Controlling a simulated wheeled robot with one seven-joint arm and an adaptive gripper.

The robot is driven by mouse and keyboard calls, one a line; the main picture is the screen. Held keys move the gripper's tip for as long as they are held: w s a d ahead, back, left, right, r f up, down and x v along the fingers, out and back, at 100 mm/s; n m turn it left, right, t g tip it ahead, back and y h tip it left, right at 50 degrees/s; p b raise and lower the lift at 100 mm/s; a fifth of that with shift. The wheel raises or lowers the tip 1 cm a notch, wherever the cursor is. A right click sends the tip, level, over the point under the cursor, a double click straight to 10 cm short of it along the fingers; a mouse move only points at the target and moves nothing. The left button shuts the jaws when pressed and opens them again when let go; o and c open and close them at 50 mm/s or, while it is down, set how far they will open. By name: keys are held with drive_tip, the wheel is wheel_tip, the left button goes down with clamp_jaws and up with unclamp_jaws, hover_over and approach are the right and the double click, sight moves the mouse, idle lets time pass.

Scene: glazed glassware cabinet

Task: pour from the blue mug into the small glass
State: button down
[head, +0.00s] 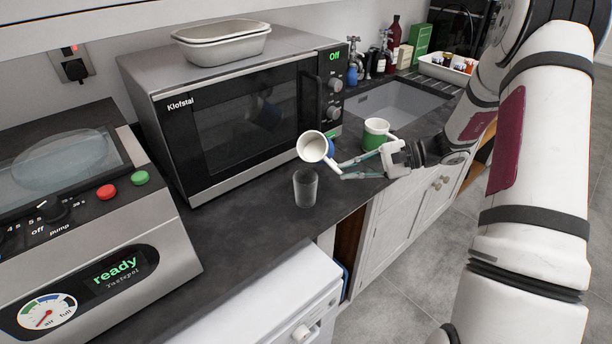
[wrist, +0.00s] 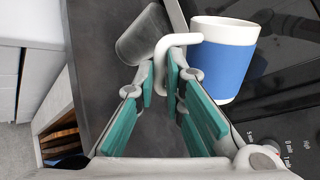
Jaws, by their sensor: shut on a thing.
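The blue mug (head: 313,147) is white inside with a blue band. It is held in the air, tilted, with its mouth toward the head camera. My gripper (head: 343,170) is shut on its white handle. The wrist view shows the mug's blue side (wrist: 222,70) and my gripper's fingertips (wrist: 173,62) around the handle. The small glass (head: 305,188) stands upright on the dark counter, just below the mug in the head view. It also shows in the wrist view (wrist: 143,36), left of the mug. I see no liquid flowing.
A green mug (head: 376,133) stands on the counter behind my gripper. A microwave (head: 240,115) is close behind the mug and glass. A vacuum machine (head: 90,215) stands at the left. The counter edge is just in front of the glass.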

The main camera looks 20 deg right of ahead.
drive_tip(key=shift+w+d+r+n+t+h+p, duration=0.15)
drive_tip(key=shift+r+n+t+h+p, duration=0.25)
drive_tip(key=shift+n, duration=0.3)
idle(1.2)
drive_tip(key=shift+f+n+h, duration=0.4)
drive_tip(key=shift+f+n, duration=0.05)
drive_tip(key=shift+n, duration=0.15)
idle(0.8)
drive_tip(key=shift+s+a+r+n+t+h+p, duration=0.2)
drive_tip(key=shift+r+n+t+h+p, duration=0.15)
drive_tip(key=shift+n+t+p, duration=0.2)
idle(0.6)
drive_tip(key=shift+r+n+t+h+b, duration=0.35)
drive_tip(key=shift+r+n+t+h, duration=0.1)
drive_tip(key=shift+n+t, duration=0.25)
idle(0.9)
drive_tip(key=shift+f+m+g+y, duration=0.45)
drive_tip(key=shift+m+g, duration=0.1)
drive_tip(key=shift+m, duration=0.1)
